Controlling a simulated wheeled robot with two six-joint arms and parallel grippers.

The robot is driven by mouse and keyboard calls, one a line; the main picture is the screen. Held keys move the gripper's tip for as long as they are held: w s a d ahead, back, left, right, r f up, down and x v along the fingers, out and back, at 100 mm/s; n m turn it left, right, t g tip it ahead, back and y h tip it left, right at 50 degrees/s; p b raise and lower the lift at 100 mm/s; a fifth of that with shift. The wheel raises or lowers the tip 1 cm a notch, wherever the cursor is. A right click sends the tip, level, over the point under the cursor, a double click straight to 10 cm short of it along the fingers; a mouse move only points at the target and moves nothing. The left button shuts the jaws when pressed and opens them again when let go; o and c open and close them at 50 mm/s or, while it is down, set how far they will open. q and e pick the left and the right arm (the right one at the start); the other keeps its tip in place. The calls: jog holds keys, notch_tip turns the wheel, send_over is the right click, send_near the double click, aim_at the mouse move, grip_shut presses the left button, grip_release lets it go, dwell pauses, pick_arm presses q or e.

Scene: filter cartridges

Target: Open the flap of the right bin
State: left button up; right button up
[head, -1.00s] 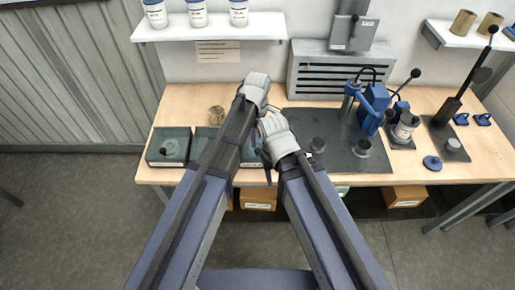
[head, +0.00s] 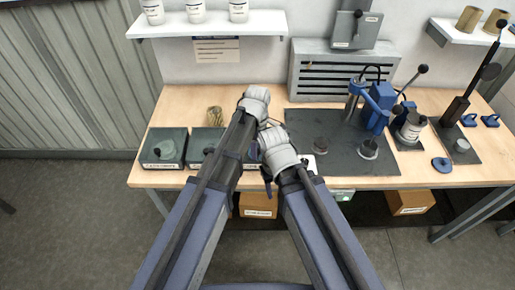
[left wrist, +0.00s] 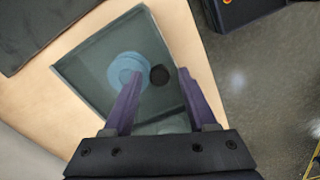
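The right bin (left wrist: 92,68) shows in the left wrist view with a see-through flap lying flat over it, seemingly shut. A round blue cartridge (left wrist: 124,68) shows through the flap. The flap's dark knob (left wrist: 159,75) is near the bin's front side. My left gripper (left wrist: 160,72) is open, its two purple fingers apart with the knob between their tips in the picture; I cannot tell if they touch it. In the head view the arms mostly hide this bin. My right gripper (head: 278,150) is beside the left one, its fingers hidden.
The left bin (head: 163,146) and the middle bin (head: 200,143) stand to the left on the table. A dark mat (head: 305,125) with a blue press (head: 379,103) lies to the right. My two forearms are close together.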

pick_arm(q)
grip_shut()
dwell(1.2)
